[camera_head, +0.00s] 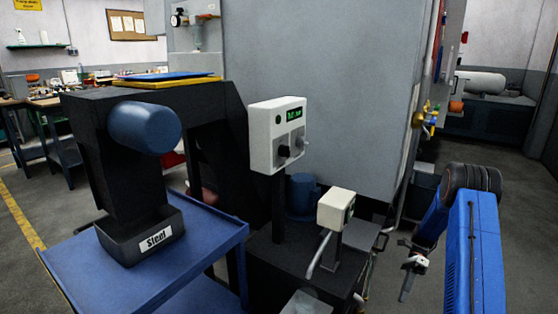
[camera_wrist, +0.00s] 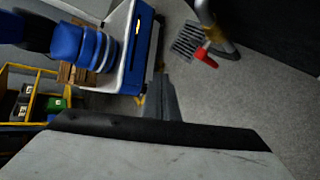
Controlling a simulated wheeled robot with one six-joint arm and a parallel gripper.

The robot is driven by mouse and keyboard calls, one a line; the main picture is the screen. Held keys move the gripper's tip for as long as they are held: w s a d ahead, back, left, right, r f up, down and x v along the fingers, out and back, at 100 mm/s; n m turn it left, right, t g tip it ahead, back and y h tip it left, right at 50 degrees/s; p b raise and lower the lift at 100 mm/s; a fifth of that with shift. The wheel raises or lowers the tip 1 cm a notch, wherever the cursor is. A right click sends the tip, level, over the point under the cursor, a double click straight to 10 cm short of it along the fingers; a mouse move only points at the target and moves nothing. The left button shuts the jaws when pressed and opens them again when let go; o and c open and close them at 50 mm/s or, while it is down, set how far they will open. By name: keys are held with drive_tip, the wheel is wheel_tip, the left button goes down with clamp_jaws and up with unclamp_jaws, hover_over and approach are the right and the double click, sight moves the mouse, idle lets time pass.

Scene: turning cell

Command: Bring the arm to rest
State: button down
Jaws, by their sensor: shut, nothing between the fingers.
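My arm is at the right of the head view, with a thick blue link and a dark ribbed joint. Beyond the joint, a short blue link slopes down to the left. My gripper (camera_head: 405,287) hangs at its end, pointing down, small in the picture. It is shut with nothing held, apart from the machine. In the wrist view my gripper (camera_wrist: 164,102) shows as a narrow grey shape over the floor, partly hidden behind a large pale and black part in the foreground.
A blue cart (camera_head: 190,285) bears a black bin labelled Steel (camera_head: 130,238). A white control box (camera_head: 277,135) and a smaller white box (camera_head: 336,209) stand mid-picture beside a grey cabinet (camera_head: 330,85).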

drive_tip(key=s+a+r+n+t+h, duration=0.2)
drive_tip(key=s+a+r+n, duration=0.15)
drive_tip(key=r, duration=0.65)
drive_tip(key=s+a+r+n+t+h, duration=0.1)
drive_tip(key=s+a+r+n+t, duration=0.2)
drive_tip(key=r, duration=0.6)
drive_tip(key=s+a+r+n+t+h, duration=0.15)
drive_tip(key=s+a+r+n, duration=0.3)
drive_tip(key=r, duration=0.55)
drive_tip(key=s+a+r+n+t, duration=0.2)
drive_tip(key=s+n, duration=0.1)
drive_tip(key=s, duration=0.4)
drive_tip(key=s+a+r+n+t+h, duration=0.1)
drive_tip(key=s+a+r+n+t, duration=0.1)
drive_tip(key=s, duration=0.6)
drive_tip(key=s+a+r+n+t+h, duration=0.1)
drive_tip(key=s+a+r+n+t, duration=0.2)
drive_tip(key=s, duration=0.4)
drive_tip(key=shift+s+n, duration=0.3)
drive_tip(key=shift+n, duration=0.6)
